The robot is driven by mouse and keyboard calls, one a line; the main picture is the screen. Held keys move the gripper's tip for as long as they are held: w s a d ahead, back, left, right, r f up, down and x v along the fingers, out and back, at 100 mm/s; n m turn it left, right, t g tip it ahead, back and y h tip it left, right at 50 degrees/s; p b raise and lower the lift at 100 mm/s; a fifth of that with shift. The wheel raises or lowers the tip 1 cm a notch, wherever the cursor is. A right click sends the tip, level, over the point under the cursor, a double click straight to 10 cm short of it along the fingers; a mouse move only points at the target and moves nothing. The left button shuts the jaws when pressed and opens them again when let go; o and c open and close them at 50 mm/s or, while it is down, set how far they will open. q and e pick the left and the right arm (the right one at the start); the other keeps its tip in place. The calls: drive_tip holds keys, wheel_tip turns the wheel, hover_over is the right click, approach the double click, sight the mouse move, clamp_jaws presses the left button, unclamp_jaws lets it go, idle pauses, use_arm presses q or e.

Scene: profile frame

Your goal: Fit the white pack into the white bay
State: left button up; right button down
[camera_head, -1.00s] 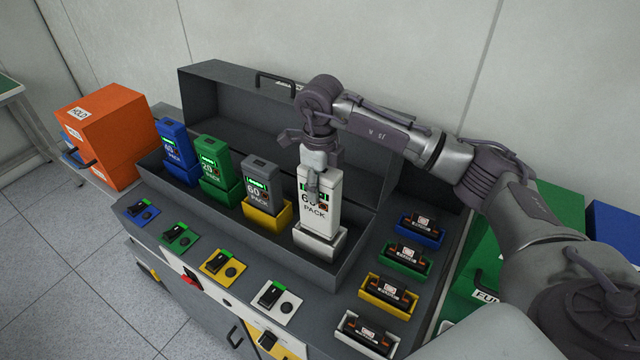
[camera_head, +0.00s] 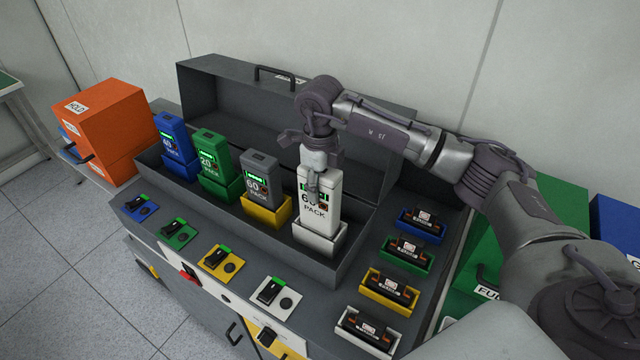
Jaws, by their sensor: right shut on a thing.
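The white pack (camera_head: 316,208) stands upright in the white bay (camera_head: 321,241), at the right end of the row of bays. Its lower end is inside the bay's walls, but I cannot tell how deep it sits. My right gripper (camera_head: 314,180) is above the pack and shut on its top, with a finger over the upper front face. The gripper hides part of the pack's top. My left gripper is not in view.
Blue (camera_head: 174,145), green (camera_head: 211,160) and grey (camera_head: 259,182) packs stand in bays to the left. Coloured switch plates (camera_head: 275,297) line the front. Small coloured trays (camera_head: 367,331) are at the right. An open lid (camera_head: 230,95) rises behind. An orange box (camera_head: 100,120) is far left.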

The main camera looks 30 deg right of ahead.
drive_tip(key=shift+f+b, duration=1.4)
drive_tip(key=shift+f, duration=0.4)
idle(0.4)
drive_tip(key=c, duration=0.5)
unclamp_jaws()
drive_tip(key=shift+o, duration=0.2)
wheel_tip(320, 180, up, 12)
drive_tip(key=shift+r, duration=0.1)
